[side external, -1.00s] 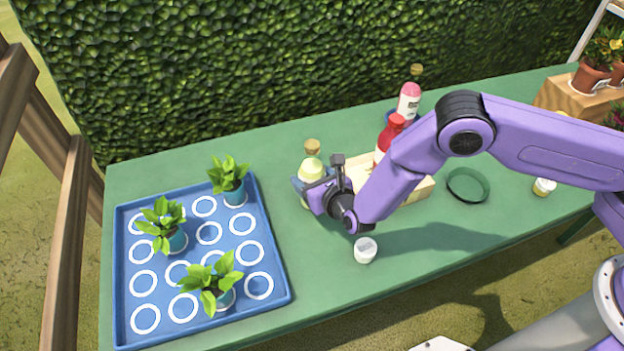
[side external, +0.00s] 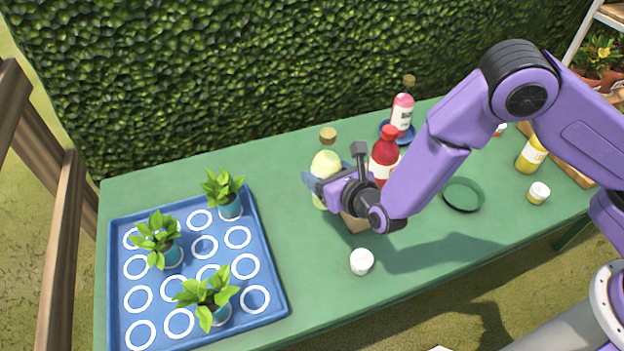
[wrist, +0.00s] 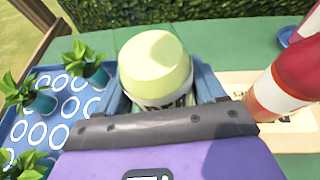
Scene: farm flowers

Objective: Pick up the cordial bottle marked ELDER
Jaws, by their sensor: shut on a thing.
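The bottle is upright between the blue fingers. In the wrist view the bottle (wrist: 155,65) fills the space between the fingers (wrist: 160,95). Its label shows dark letters, partly covered by the gripper body, so the full word cannot be read. The bottle's base is hidden behind my gripper, so I cannot tell how far it is from the table.
A pink bottle (side external: 402,113) is behind. A blue tray (side external: 280,300) with potted plants is left. A white-lidded jar (side external: 361,261) stands in front.

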